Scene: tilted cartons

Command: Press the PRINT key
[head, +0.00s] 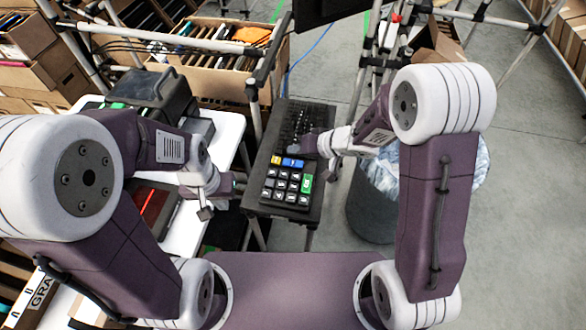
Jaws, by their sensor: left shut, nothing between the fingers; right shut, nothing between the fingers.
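A black keypad (283,199) with several dark keys, a yellow key (276,160), a blue key (292,162) and a green key (306,184) lies on a dark stand. The key labels are too small to read, so I cannot tell which is PRINT. My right gripper (302,148) is shut and empty at the keypad's far edge, near the blue key; I cannot tell whether it touches anything. My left gripper (206,211) is shut and empty, left of the keypad and apart from it, near the white table's edge.
A black keyboard (300,118) lies behind the keypad. A white table (226,140) at left holds a dark printer-like device (150,92) and a device with a red line (150,203). A grey bin with a liner (370,210) stands right of the stand. Cartons (205,80) stand behind.

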